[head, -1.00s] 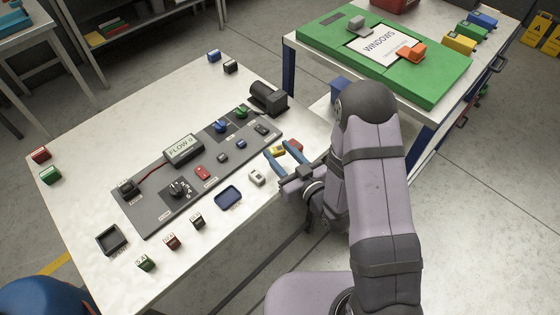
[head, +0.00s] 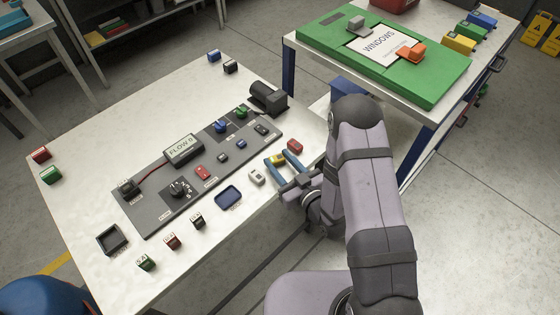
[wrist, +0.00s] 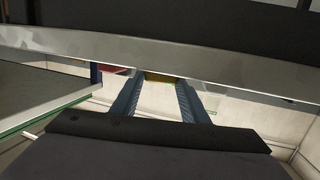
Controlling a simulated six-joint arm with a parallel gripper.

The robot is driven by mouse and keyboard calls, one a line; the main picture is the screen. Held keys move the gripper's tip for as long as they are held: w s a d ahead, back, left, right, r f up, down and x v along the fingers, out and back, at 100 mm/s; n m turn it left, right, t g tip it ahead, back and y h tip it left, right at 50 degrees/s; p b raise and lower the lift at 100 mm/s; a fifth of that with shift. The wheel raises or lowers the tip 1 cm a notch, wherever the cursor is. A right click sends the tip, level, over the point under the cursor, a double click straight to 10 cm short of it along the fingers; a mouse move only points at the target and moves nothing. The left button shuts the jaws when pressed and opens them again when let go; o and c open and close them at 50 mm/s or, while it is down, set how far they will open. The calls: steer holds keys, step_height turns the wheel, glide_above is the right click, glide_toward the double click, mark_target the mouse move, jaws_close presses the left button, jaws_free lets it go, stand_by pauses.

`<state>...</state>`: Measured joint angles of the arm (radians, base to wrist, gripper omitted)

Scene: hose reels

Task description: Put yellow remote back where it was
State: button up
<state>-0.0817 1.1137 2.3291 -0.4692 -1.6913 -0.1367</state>
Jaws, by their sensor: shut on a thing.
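The yellow remote (head: 278,159) is a small block near the right edge of the white table. My gripper (head: 281,162) has its two blue fingers on either side of it and is shut on it. In the wrist view, a strip of the yellow remote (wrist: 160,77) shows between the fingertips, partly cut off by a pale band. I cannot tell whether the remote touches the table or is just above it.
A red block (head: 295,146) lies close to the right finger. A white remote (head: 257,177) and a blue tray (head: 228,197) lie to the left. The grey control panel (head: 160,215) is beyond them. A second table with a green board (head: 330,40) stands at the back right.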

steer(key=shift+f, duration=0.2)
steer(key=o, duration=1.1)
steer(key=shift+o, duration=0.2)
steer(key=shift+r, duration=0.2)
steer(key=b+v, duration=0.1)
steer(key=v, duration=0.6)
steer(key=shift+s, duration=0.25)
steer(key=shift+d, duration=0.2)
